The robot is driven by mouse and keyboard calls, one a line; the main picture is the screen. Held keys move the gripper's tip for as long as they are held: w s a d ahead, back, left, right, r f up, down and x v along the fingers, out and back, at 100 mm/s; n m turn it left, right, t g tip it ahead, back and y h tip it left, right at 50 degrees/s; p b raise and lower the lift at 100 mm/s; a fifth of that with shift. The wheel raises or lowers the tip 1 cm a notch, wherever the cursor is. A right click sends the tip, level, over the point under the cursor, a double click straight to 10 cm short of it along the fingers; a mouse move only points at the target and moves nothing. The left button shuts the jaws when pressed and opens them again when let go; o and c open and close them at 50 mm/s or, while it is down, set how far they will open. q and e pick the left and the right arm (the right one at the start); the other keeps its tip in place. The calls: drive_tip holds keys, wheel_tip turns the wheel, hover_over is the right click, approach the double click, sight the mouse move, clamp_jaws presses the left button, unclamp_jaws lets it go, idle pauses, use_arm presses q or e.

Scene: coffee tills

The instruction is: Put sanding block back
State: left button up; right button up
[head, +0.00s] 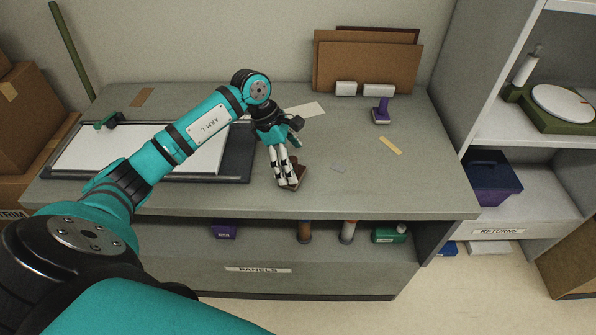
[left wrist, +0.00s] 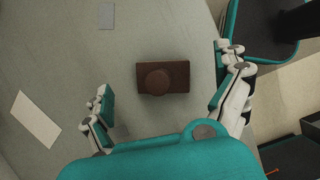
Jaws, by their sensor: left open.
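A brown block with a round knob on top, which looks like the sanding block (left wrist: 163,78), lies on the grey bench top near its front edge. In the head view the block (head: 298,173) is partly hidden behind my fingers. My left gripper (head: 284,182) reaches down at the block from above. In the left wrist view the left gripper's (left wrist: 172,105) fingers are spread wide, with the block between and just ahead of them, apart from both. My right gripper is not in view.
A framed board (head: 75,150) lies on the bench's left. Brown panels (head: 368,66) lean at the back. A purple-handled tool (head: 381,110) stands at the right. Shelves at right hold a purple bin (head: 492,185) above a "RETURNS" label (head: 497,232). Below the bench is a "PANELS" label (head: 258,269).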

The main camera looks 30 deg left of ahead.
use_arm(q)
drive_tip(key=b+v, duration=0.1)
drive_tip(key=v, duration=0.6)
drive_tip(key=shift+r, duration=0.15)
